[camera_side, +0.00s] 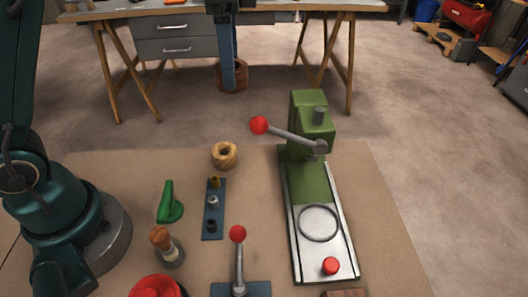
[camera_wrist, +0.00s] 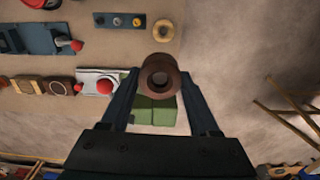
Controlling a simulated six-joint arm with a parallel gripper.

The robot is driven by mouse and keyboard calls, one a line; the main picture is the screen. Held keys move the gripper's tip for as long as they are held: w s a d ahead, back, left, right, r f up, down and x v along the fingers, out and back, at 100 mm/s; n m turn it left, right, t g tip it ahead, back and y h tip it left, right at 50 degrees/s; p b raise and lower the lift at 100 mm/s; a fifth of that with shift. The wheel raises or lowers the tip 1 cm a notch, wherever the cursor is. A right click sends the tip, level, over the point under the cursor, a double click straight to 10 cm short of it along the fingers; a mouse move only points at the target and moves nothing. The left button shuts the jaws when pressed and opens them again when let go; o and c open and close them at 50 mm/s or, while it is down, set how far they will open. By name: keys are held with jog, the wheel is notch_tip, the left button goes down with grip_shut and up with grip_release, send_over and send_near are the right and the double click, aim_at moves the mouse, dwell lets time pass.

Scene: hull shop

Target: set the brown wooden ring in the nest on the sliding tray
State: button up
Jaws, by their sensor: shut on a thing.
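The brown wooden ring (camera_side: 233,84) is held up in the air behind the bench in the side view. My gripper (camera_side: 229,76) is shut on it. In the wrist view the ring (camera_wrist: 160,72) sits between the two fingers of my gripper (camera_wrist: 158,82), its hole facing the camera. The sliding tray (camera_side: 302,252) is a pale metal plate in front of the green press (camera_side: 311,140). In the wrist view, the nest cannot be made out.
A lever with a red knob (camera_side: 259,125) juts left from the press. A red button (camera_side: 330,266) is on the tray's front end. A pale wooden ring (camera_side: 224,155), a blue plate with several pegs (camera_side: 213,225) and a green tool (camera_side: 169,205) lie to the left.

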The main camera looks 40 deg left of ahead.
jog(key=s+d+m, duration=0.2)
jog(key=d+m, duration=0.2)
jog(key=d, duration=0.9)
jog(key=shift+m, duration=0.7)
jog(key=shift+w+d+f, duration=0.1)
jog(key=shift+d+f, duration=1.15)
jog(key=shift+f, duration=1.4)
jog(key=shift+w+d+f, duration=0.1)
jog(key=shift+d+f, duration=1.1)
jog(key=shift+f, duration=1.45)
jog(key=shift+d+f, duration=1.25)
jog(key=shift+f, duration=1.4)
jog(key=shift+f, duration=0.6)
jog(key=o, duration=1.1)
jog(key=shift+c, duration=0.2)
